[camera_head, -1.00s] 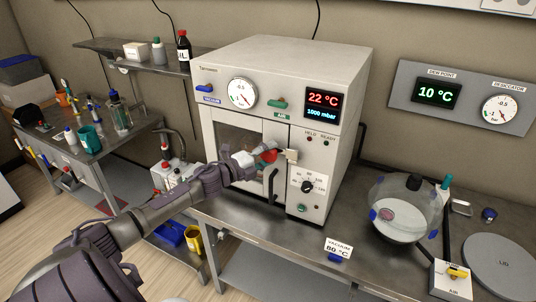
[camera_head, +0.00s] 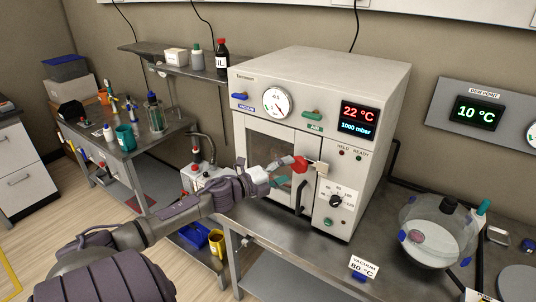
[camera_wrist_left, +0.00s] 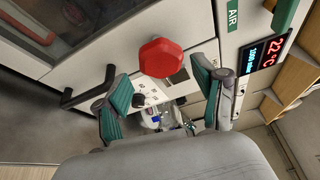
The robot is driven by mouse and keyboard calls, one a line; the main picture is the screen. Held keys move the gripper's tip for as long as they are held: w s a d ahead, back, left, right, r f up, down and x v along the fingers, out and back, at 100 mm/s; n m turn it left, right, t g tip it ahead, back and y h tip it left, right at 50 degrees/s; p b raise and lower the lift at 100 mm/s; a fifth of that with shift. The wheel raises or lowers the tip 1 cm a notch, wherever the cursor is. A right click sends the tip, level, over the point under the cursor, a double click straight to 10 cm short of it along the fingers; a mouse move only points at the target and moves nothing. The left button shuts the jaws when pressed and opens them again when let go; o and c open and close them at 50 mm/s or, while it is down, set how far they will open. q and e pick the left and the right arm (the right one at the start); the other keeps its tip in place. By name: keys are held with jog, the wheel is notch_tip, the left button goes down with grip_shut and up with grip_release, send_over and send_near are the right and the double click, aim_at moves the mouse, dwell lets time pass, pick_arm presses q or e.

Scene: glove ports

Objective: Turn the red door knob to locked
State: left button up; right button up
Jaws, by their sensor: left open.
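The red door knob (camera_head: 300,164) is on the front of the white vacuum oven (camera_head: 262,112), at the right edge of its door. In the left wrist view the red knob (camera_wrist_left: 161,58) is a faceted head just beyond my fingers. My left gripper (camera_head: 284,172) is at the knob in the head view, its fingers partly hidden by its own parts. In the left wrist view my left gripper (camera_wrist_left: 164,95) is open, with green-padded fingers spread to either side below the knob and nothing between them. My right gripper is not in view.
A black door handle (camera_head: 301,197) is just below the knob. A dial (camera_head: 336,201) is to its right. A glass desiccator (camera_head: 437,230) and an 80 °C card (camera_head: 364,266) stand on the bench. A side table (camera_head: 130,146) is at left.

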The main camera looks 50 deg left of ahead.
pick_arm(q)
jog(key=s+a, duration=0.1)
jog(key=s, duration=0.5)
jog(key=shift+s+r, duration=0.2)
jog(key=shift+s, duration=0.05)
jog(key=shift+f, duration=0.1)
jog(key=s+a+f+n+g+y+b, duration=0.1)
jog(key=s+a+f+n+g+y, duration=0.2)
jog(key=f, duration=0.8)
jog(key=s+a+f+n+y, duration=0.25)
jog(key=f+n, duration=0.25)
jog(key=f, duration=0.5)
jog(key=s+d+f+n+g+b, duration=0.1)
jog(key=s+d+f+n+g, duration=0.2)
jog(key=f, duration=0.6)
jog(key=s+f+n+g, duration=0.1)
jog(key=s+f+n, duration=0.1)
jog(key=s+f, duration=0.5)
jog(key=s+d+f+n+g+h+b, duration=0.2)
jog(key=s+d+f+n+g, duration=0.4)
jog(key=s+d+f, duration=1.9)
jog(key=d+f+g, duration=0.1)
jog(key=d+g, duration=0.2)
jog(key=shift+s+d+h, duration=0.25)
jog(key=shift+d+h, duration=0.1)
